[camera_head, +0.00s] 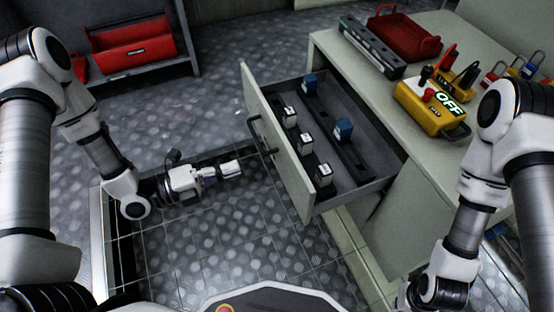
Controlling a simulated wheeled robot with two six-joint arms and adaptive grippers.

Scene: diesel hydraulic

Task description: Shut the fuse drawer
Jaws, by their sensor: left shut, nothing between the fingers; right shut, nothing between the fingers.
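The fuse drawer (279,150) is pulled open from the pale green cabinet (402,222). A dark bar handle (259,136) is on its front. Inside are several white-and-grey fuse blocks and two blue ones (343,130), standing in dark rails. My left gripper (236,168) is shut and empty. It is to the left of the drawer front, pointing toward it, with a small gap in the picture between its tips and the handle. My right arm comes down at the right of the cabinet, and its gripper is out of view.
On the cabinet top are a yellow OFF box (431,107), a red tray (404,36), a dark rail strip (372,47) and several padlocks. A red toolbox (131,42) sits on a shelf at the back left. The tread-plate floor before the drawer looks clear.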

